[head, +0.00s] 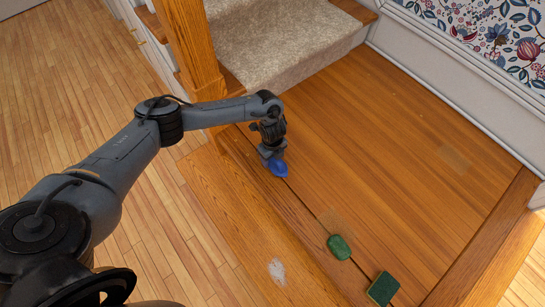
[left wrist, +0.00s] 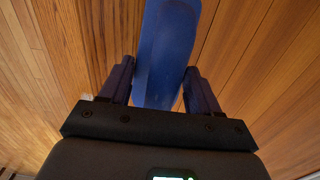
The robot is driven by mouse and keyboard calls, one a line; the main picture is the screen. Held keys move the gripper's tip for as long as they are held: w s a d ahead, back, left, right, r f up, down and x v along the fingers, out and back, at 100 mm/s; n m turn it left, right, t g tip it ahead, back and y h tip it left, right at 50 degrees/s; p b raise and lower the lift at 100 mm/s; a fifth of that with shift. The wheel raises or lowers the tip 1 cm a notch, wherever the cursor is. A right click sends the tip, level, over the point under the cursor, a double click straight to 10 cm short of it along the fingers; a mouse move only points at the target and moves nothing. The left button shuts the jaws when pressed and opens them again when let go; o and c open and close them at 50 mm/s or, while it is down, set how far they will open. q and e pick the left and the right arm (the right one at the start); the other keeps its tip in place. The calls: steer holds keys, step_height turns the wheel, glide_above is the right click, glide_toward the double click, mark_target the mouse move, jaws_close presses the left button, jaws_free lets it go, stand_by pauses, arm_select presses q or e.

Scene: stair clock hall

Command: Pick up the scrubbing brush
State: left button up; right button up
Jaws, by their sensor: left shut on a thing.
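The blue scrubbing brush (head: 278,168) is at the end of my left arm, over the wooden landing near a dark seam between boards. In the left wrist view the brush (left wrist: 165,60) stands between the two dark fingers and runs up out of the picture. My left gripper (head: 273,157) is shut on it, pointing down; it also shows in the left wrist view (left wrist: 160,85). The brush's bristles are not visible. I cannot tell whether the brush touches the boards. My right gripper is not in view.
A whitish patch (head: 277,271) is on the front board. A wooden newel post (head: 190,45) and carpeted step (head: 285,45) stand behind my arm. The landing's right side is clear.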

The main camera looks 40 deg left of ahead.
arm_select(q)
step_height(320, 180, up, 4)
steer(key=p, duration=0.3)
steer(key=shift+r, duration=0.1)
steer(key=s+d+r+p, duration=0.3)
steer(key=d+r+p, duration=0.3)
steer(key=d, duration=0.5)
steer(key=shift+d+r+p, duration=0.15)
steer(key=shift+r+p, duration=0.1)
steer(key=shift+p, duration=0.1)
steer(key=shift+s, duration=0.1)
